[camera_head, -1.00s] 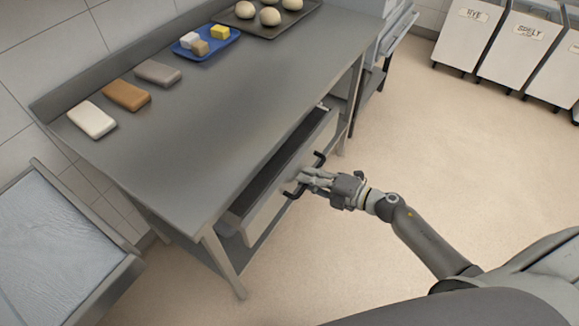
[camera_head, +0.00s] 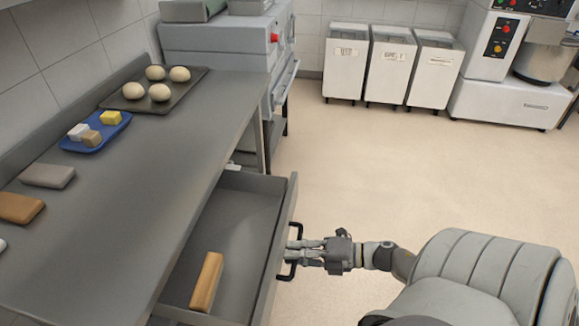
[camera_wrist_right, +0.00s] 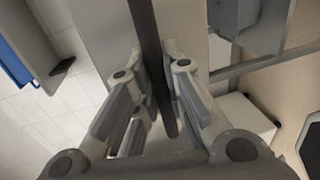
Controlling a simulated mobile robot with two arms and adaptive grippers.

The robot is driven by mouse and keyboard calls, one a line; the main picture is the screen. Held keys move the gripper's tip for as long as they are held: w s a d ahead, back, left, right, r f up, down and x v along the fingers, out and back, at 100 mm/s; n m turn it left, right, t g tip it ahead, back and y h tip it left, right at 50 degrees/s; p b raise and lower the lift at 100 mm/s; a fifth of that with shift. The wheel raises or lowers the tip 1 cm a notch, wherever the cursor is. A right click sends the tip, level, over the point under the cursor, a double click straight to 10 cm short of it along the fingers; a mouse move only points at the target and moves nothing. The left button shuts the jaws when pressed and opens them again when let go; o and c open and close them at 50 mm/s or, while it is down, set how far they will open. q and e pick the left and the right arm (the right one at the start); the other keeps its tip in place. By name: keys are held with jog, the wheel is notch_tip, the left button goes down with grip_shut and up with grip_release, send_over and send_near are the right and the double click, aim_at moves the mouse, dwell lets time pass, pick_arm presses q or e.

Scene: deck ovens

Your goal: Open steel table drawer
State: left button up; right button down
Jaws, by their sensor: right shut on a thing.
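The steel table (camera_head: 120,215) has its drawer (camera_head: 237,215) pulled well out on its right side. A long tan block (camera_head: 207,282) lies inside the drawer near its front end. The drawer has a dark bar handle (camera_head: 292,262) on its front face. My right gripper (camera_head: 296,252) is shut on this handle, coming from the right. In the right wrist view the dark handle bar (camera_wrist_right: 152,50) runs between the two fingers. The left gripper is not in view.
On the tabletop are a blue tray (camera_head: 74,146) with small blocks, a dark baking tray (camera_head: 185,92) with dough balls, and several flat bars. White bins (camera_head: 392,65) stand by the back wall beside a mixer (camera_head: 545,60). The floor right of the table is clear.

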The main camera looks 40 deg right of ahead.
jog(key=c, duration=1.5)
grip_release()
jog(key=v, duration=1.2)
jog(key=shift+f, duration=0.1)
